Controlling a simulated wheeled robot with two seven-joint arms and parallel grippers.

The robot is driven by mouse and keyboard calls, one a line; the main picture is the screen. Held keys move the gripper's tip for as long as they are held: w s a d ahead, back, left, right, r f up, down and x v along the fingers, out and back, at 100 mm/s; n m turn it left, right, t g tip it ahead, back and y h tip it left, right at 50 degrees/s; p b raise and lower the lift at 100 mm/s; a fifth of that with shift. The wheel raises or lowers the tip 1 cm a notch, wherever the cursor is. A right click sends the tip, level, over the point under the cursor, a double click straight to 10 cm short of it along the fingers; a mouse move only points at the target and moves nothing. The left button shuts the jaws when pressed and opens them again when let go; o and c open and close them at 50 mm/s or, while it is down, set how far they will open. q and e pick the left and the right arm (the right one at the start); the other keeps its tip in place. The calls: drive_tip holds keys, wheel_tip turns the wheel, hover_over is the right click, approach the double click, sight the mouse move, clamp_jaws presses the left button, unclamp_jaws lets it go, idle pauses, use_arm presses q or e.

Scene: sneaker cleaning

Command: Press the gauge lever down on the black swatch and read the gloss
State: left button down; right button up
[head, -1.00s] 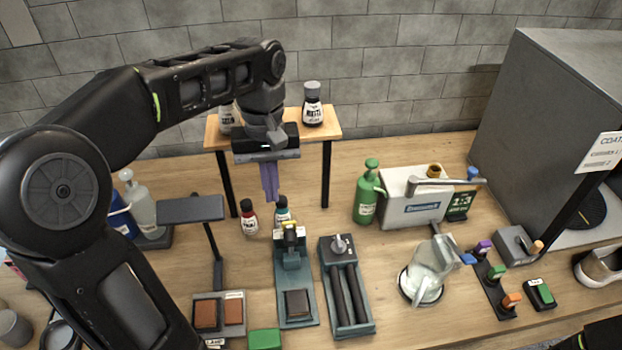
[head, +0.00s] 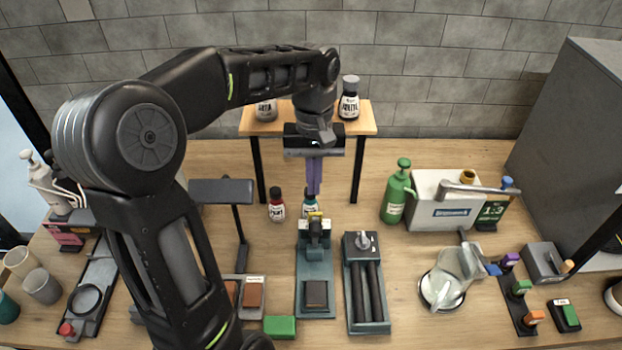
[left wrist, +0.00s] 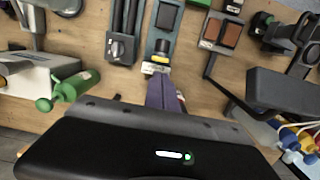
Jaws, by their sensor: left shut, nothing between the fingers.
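The gauge (head: 314,258) is a teal stand on the table with a lever (head: 313,222), pale with a yellow tip, at its back end. The black swatch (head: 316,294) lies on the gauge's front base, and it shows at the top of the left wrist view (left wrist: 166,17). My left gripper (head: 313,192) points down with its purple fingers shut and empty. It appears just behind and above the lever end. In the left wrist view, the fingers (left wrist: 165,98) lie close to the lever's end (left wrist: 155,67); I cannot tell whether they touch. My right gripper is out of view.
A roller tray (head: 366,290) stands right of the gauge. Brown swatches (head: 253,294) and a green block (head: 280,326) are at its left front. Small bottles (head: 277,207) stand behind it, near a raised shelf (head: 368,118). A green pump bottle (head: 396,195) stands to the right.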

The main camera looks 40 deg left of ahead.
sight(315, 236)
use_arm(q)
wheel_tip(315, 236, down, 6)
drive_tip(key=b, duration=0.3)
drive_tip(key=shift+f, duration=0.15)
drive_tip(key=shift+d, duration=0.1)
